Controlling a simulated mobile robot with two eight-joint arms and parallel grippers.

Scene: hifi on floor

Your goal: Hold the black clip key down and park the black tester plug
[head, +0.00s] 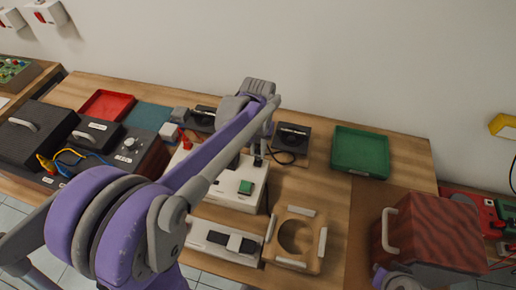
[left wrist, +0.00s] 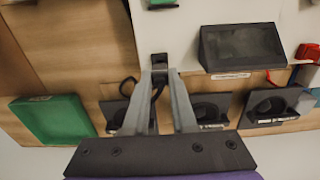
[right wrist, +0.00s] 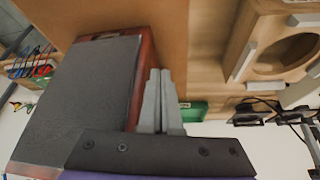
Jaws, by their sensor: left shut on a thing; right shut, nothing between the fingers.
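The black clip key (left wrist: 160,62) sits at the edge of the white unit (head: 225,190); a small dark part of it also shows in the head view (head: 258,160). My left gripper (left wrist: 163,74) comes down from above and is shut on this black piece, with a black cable running close by. The fingers partly cover it, so how far down it is pressed cannot be told. My right gripper (right wrist: 158,75) is shut and empty beside the dark red box (head: 430,235). I cannot pick out the black tester plug for certain.
A red clip (head: 184,140) is at the unit's other back corner. A green tray (head: 360,152) and black stands (head: 292,133) are behind. Coloured leads (head: 62,157) lie by the dark case at left.

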